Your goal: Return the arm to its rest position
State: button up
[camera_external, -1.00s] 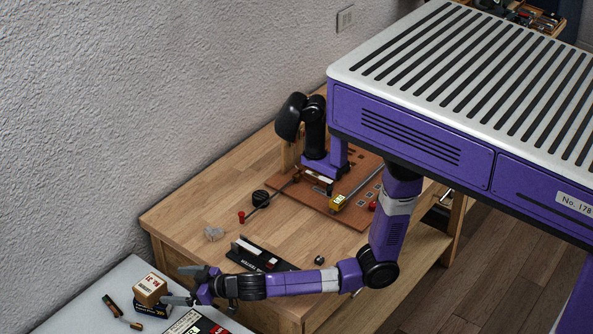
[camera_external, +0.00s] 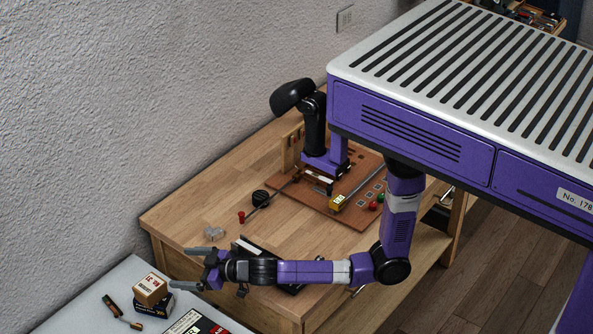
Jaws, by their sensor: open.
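My gripper (camera_external: 192,267) is open and empty, at the end of my purple and black arm at the lower left. It is above the gap between the wooden table's (camera_external: 185,215) left front edge and the grey surface (camera_external: 75,318). Its two grey fingers point left and stand well apart. A small brown-topped box (camera_external: 151,289) sits on a dark box just left of the lower finger. The forearm lies roughly level over the table's front and covers part of a black tray (camera_external: 262,250).
A wall (camera_external: 90,130) stands behind. The table's left middle is mostly bare.

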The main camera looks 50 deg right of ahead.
jog(key=d+r+n+t+p, duration=0.1)
jog(key=d+r+n+p, duration=0.15)
jog(key=d+r, duration=0.5)
jog(key=shift+m+t+h, duration=0.3)
jog(key=shift+m+h, duration=0.05)
jog(key=shift+h, duration=0.25)
jog(key=s+d+f, duration=0.1)
jog(key=s+d, duration=0.3)
jog(key=d, duration=0.1)
jog(key=s+d+b, duration=0.1)
jog(key=s+d, duration=0.3)
jog(key=d, duration=0.1)
jog(key=s+d+f+b, duration=0.1)
jog(key=s+d, duration=0.2)
jog(key=d, duration=0.3)
jog(key=shift+s+f, duration=0.35)
jog(key=shift+s, duration=0.05)
jog(key=s+d+r+m+h+b, duration=0.1)
jog(key=s+d+r+m+h, duration=0.1)
jog(key=s, duration=0.7)
jog(key=s+d+r+m+h+b, duration=0.1)
jog(key=s+d+m, duration=0.4)
jog(key=s+d, duration=0.2)
jog(key=shift+s+r+g+h, duration=0.4)
jog(key=shift+s, duration=0.7)
